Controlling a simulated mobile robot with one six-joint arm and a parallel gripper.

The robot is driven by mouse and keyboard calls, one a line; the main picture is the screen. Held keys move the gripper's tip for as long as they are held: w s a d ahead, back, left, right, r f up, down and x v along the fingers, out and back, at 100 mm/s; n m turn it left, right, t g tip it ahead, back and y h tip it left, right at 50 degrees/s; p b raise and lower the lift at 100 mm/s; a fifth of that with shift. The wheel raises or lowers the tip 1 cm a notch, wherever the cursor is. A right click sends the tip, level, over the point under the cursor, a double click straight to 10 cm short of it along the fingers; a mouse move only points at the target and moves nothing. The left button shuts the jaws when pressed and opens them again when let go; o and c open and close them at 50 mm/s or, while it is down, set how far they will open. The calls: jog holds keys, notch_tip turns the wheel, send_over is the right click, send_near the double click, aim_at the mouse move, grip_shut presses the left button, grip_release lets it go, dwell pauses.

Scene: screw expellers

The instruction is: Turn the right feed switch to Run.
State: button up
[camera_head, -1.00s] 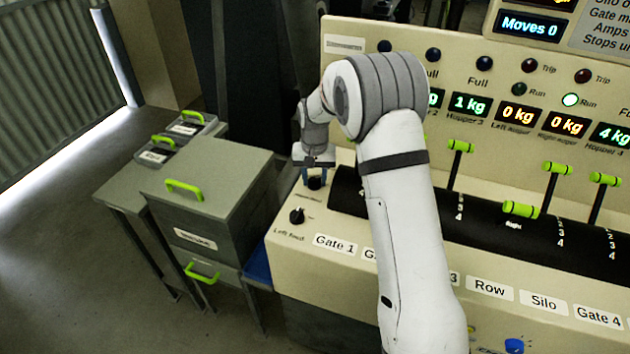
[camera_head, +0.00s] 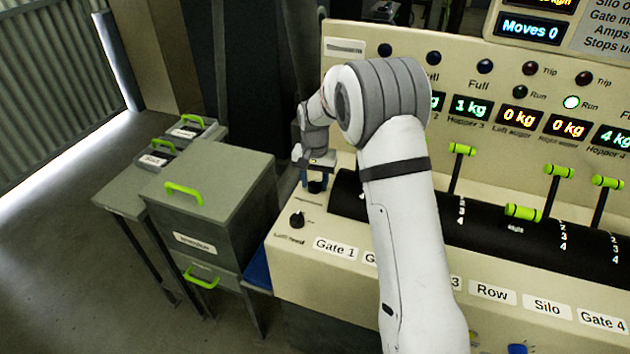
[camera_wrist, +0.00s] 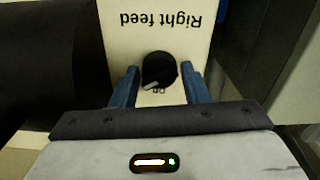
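The right feed switch is a round black knob (camera_wrist: 159,68) with a pale pointer mark, on a cream panel labelled "Right feed", which reads upside down in the wrist view. The pointer mark lies at the knob's lower left there, near small lettering that is partly hidden. My gripper (camera_wrist: 160,80) has its two blue fingers on either side of the knob, with narrow gaps, so it looks open. In the head view my gripper (camera_head: 317,180) is over the panel's back left corner, with the knob (camera_head: 316,186) just below it.
The left feed knob (camera_head: 297,219) sits nearer the front of the panel. A black roller housing (camera_head: 480,222) with green-handled levers (camera_head: 524,213) lies to the right. A grey cabinet (camera_head: 215,190) with green handles stands to the left. The lit Run lamp (camera_head: 571,102) is on the back panel.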

aim_at(315, 182)
jog(key=o, duration=0.3)
notch_tip(315, 182, up, 8)
jog(key=shift+f+b, duration=0.1)
jog(key=shift+b, duration=0.4)
dwell(0.3)
